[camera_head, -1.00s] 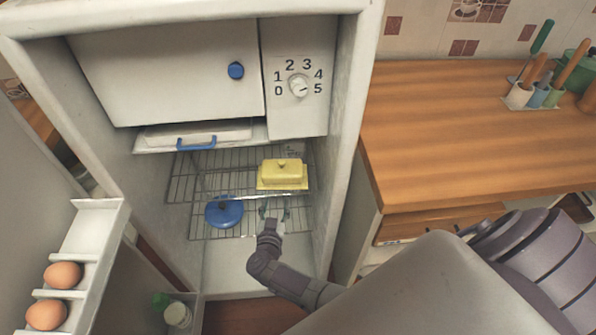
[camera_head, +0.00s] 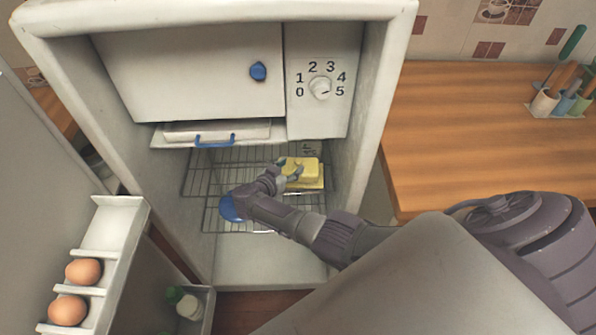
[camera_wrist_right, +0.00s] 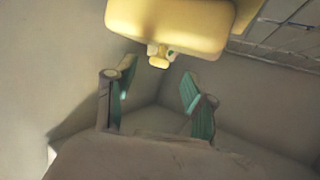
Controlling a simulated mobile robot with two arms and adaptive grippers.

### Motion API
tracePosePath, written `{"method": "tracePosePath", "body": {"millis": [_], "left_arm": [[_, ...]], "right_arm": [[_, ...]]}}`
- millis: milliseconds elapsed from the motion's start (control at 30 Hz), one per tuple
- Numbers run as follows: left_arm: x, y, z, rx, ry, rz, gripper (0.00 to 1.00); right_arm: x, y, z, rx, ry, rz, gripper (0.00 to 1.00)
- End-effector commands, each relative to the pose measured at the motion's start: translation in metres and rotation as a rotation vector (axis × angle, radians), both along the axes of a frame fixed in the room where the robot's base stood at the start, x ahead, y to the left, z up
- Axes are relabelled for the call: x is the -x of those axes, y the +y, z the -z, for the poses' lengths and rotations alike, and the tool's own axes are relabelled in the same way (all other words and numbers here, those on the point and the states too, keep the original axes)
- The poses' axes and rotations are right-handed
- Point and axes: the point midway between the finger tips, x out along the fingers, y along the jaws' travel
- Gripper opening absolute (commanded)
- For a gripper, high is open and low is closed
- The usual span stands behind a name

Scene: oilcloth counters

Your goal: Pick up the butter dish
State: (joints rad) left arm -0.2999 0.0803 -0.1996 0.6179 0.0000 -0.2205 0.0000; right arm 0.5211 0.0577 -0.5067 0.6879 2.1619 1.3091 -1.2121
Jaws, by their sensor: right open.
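The yellow butter dish (camera_head: 308,172) sits on a wire shelf inside the open fridge, its lid on its base. In the right wrist view, the lid (camera_wrist_right: 175,20) and its small knob (camera_wrist_right: 160,60) fill the top. My right gripper (camera_head: 290,169) is at the dish's left side in the head view and partly covers it. In the wrist view, the fingers of my right gripper (camera_wrist_right: 158,80) are apart, with the knob just beyond and between their tips. Whether they touch the dish I cannot tell. My left gripper is not in view.
A tray with a blue handle (camera_head: 215,139) is above the shelf. The fridge's side wall (camera_head: 355,150) is close on the right. Eggs (camera_head: 83,271) sit in the door rack.

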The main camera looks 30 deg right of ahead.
Motion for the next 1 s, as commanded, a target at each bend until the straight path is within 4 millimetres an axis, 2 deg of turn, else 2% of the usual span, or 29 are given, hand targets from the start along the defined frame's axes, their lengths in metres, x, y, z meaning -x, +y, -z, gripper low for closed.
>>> {"method": "tracePosePath", "body": {"millis": [333, 633, 967, 1000], "left_arm": [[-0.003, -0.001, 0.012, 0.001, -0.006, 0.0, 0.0], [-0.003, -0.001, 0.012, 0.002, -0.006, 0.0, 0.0], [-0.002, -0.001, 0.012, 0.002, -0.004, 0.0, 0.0], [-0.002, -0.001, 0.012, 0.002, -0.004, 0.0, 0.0]], "right_arm": [[-0.017, -0.04, 0.016, 0.004, 0.001, 0.0, 0.54], [-0.02, -0.045, 0.016, 0.0, -0.001, 0.0, 0.54], [-0.019, -0.045, 0.016, 0.0, 0.0, 0.0, 0.01], [-0.019, -0.045, 0.016, 0.0, 0.0, -0.001, 0.0]]}}
